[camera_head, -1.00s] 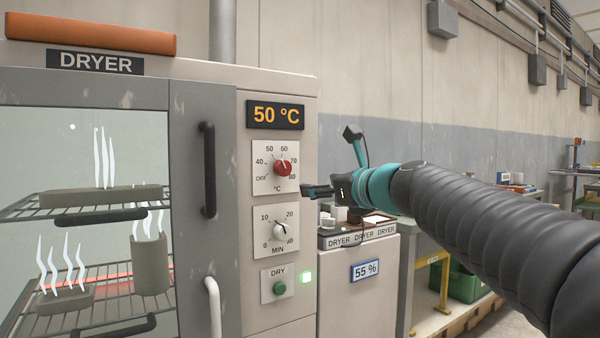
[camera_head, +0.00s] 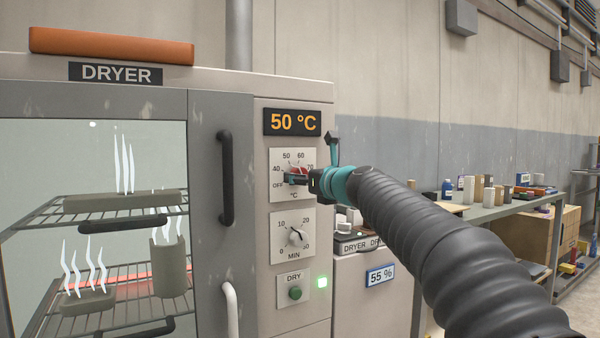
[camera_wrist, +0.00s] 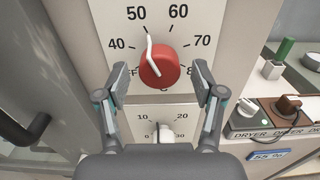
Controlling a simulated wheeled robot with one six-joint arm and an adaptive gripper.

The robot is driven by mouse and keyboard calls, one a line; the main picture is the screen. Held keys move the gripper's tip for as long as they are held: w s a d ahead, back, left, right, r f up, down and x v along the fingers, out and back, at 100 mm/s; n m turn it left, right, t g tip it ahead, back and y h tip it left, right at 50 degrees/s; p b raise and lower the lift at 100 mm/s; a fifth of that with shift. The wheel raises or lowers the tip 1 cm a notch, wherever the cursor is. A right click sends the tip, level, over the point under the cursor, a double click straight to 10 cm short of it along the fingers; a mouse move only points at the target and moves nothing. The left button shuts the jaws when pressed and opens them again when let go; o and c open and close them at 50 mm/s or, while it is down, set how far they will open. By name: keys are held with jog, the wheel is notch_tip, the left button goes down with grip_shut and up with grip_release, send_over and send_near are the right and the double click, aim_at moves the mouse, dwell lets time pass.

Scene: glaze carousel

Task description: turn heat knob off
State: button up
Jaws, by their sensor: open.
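The red heat knob (camera_wrist: 159,68) sits on the dryer's temperature dial plate (camera_head: 279,160), which is marked OFF and 40 to 80. In the wrist view its white pointer aims up and slightly left, near the 50. The display (camera_head: 292,122) reads 50 °C. My gripper (camera_wrist: 152,85) is open, with one finger on each side of the knob's lower part in the wrist view. I cannot tell whether the fingers touch it. In the head view my gripper (camera_head: 298,179) is in front of the dial and hides most of the knob.
The door's black handle (camera_head: 226,178) stands out to the left. A cabinet (camera_head: 361,290) reading 55 % and a shelf of containers are on the right.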

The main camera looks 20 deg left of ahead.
jog(key=shift+x, duration=1.05)
jog(key=shift+c, duration=0.2)
jog(key=c, duration=1.1)
jog(key=shift+n, duration=0.3)
